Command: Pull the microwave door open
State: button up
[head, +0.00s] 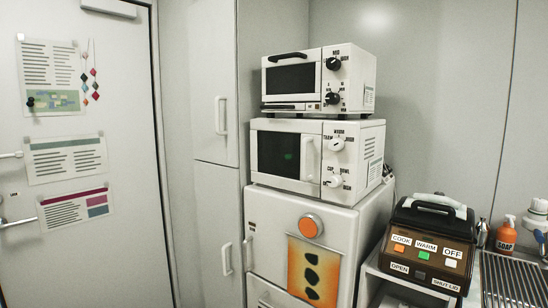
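The white microwave (349,168) stands in the middle of a stack in the head view, on top of a white cabinet-like appliance. Its door (285,155) has a dark window with a small green glow and looks shut, flush with the front. A vertical white handle (310,158) is at the door's right edge, beside two white knobs on the control panel. My gripper is not in view.
A toaster oven (346,70) with black knobs sits on the microwave. The white appliance (268,243) below has an orange knob. A cooker (430,245) with labelled buttons, a soap bottle (506,238) and a ribbed drainer (515,280) are right. Tall cupboards (215,130) and a door (80,150) are left.

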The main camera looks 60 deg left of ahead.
aim_at(286, 155)
jog(key=u, duration=1.6)
jog(key=i, duration=0.75)
